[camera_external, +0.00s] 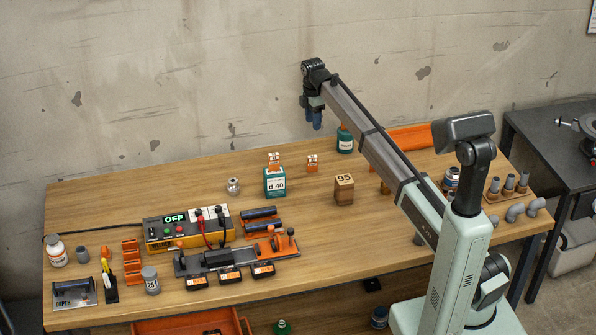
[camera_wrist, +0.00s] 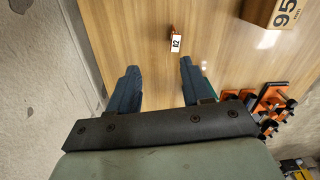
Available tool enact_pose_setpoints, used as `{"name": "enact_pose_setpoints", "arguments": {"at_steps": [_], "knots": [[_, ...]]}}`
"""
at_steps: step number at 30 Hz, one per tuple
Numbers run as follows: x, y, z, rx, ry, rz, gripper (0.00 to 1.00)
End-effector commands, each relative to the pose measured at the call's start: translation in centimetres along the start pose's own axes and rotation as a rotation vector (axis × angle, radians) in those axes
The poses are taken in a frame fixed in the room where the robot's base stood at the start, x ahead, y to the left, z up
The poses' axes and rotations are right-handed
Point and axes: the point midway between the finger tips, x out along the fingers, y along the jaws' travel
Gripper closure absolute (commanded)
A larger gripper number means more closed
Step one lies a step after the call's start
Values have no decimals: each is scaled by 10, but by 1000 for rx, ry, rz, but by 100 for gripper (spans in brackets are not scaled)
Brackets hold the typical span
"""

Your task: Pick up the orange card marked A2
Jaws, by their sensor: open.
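A small orange card with a white label (camera_external: 312,163) stands on the wooden table, behind and left of the wooden block. In the wrist view the card (camera_wrist: 176,43) shows a label that appears to read A2, beyond the fingertips and slightly right of the gap's middle. My gripper (camera_external: 313,121) is open and empty, high above the back of the table. Its blue fingers (camera_wrist: 157,67) point down towards the table, apart from the card.
The wooden block marked 95 (camera_external: 344,190) also shows in the wrist view (camera_wrist: 275,12). A green jar (camera_external: 345,140) stands further back. The orange clamp tool (camera_external: 235,258) and yellow meter (camera_external: 187,230) lie front left. Bare table (camera_external: 300,215) surrounds the standing card.

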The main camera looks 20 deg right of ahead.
Motion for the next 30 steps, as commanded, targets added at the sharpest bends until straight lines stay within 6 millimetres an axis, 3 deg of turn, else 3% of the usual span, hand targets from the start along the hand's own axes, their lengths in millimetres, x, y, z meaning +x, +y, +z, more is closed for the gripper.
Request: {"name": "enact_pose_setpoints", "arguments": {"at_steps": [2, 7, 19, 30], "knots": [[16, -26, -18, 2, -1, -2, 51], [27, -45, -17, 115, 2, 21, 51], [35, -39, -17, 258, 8, 39, 51], [91, -37, -17, 257, 8, 38, 51]]}}
